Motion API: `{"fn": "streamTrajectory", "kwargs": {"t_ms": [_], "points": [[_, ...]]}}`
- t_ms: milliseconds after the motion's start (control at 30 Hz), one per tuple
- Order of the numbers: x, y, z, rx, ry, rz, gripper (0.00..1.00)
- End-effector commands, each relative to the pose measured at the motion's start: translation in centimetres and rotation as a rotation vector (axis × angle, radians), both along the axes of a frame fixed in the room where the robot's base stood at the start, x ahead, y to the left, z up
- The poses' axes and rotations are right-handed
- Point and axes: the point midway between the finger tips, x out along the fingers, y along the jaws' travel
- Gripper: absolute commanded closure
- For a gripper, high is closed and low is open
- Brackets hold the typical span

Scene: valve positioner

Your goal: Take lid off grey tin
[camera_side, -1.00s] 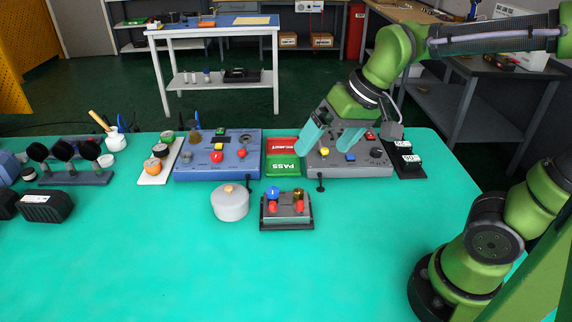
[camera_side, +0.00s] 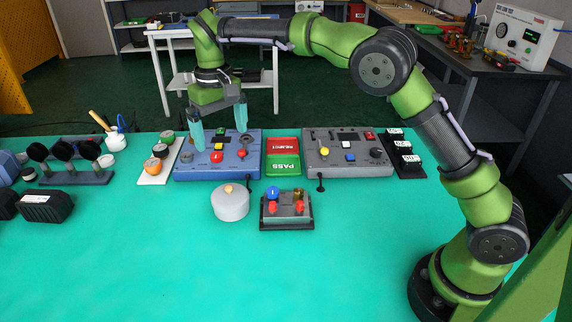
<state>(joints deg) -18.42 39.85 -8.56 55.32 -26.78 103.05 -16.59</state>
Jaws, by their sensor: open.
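The grey tin (camera_side: 231,208) stands upright on the green table, left of centre. Its lid (camera_side: 229,190) sits on top and has a small orange-tan knob. My gripper (camera_side: 219,138) is open and empty, with its two teal fingers pointing down. It is above the blue control box, behind the tin and apart from it.
The blue control box (camera_side: 248,165) with knobs and buttons stands behind the tin. A dark block with red and blue knobs (camera_side: 286,209) is close on the tin's right. A grey control box (camera_side: 348,158) and red and green trays (camera_side: 283,166) stand further right. The front table is clear.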

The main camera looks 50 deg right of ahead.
Motion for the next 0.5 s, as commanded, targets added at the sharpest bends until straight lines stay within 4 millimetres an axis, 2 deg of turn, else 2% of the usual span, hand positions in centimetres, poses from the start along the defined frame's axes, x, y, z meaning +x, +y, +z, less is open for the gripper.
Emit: {"fn": "streamTrajectory", "kwargs": {"t_ms": [300,500], "points": [[-0.1,0.0,-6.8,0.001,0.003,0.002,0.00],[0.0,0.0,-10.0,0.001,0.000,0.001,0.00]]}}
